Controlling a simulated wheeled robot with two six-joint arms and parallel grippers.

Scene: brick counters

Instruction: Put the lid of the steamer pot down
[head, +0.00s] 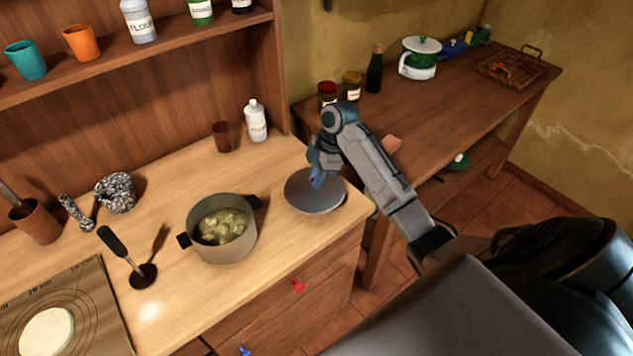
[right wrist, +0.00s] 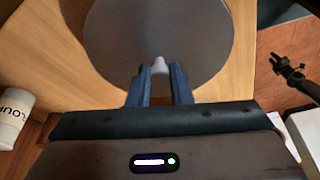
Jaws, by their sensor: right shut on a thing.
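The lid (head: 314,195) is a flat grey disc at the right end of the light wooden counter, right of the pot. In the right wrist view the lid (right wrist: 160,35) fills the upper middle. My right gripper (head: 317,176) is shut on the lid's pale knob (right wrist: 159,66), with one blue finger on each side. I cannot tell whether the lid touches the counter. The steamer pot (head: 236,245) stands uncovered, with greenish pieces inside. My left gripper is not in the head view; a small dark claw at the right wrist view's edge (right wrist: 290,72) may be it.
The light counter (head: 285,245) is clear between pot and lid. A flour bottle (head: 256,123) and brown cup (head: 224,136) stand behind. A dark masher (head: 130,262) is left of the pot. A darker table (head: 440,105) with jars stands beyond a gap at right.

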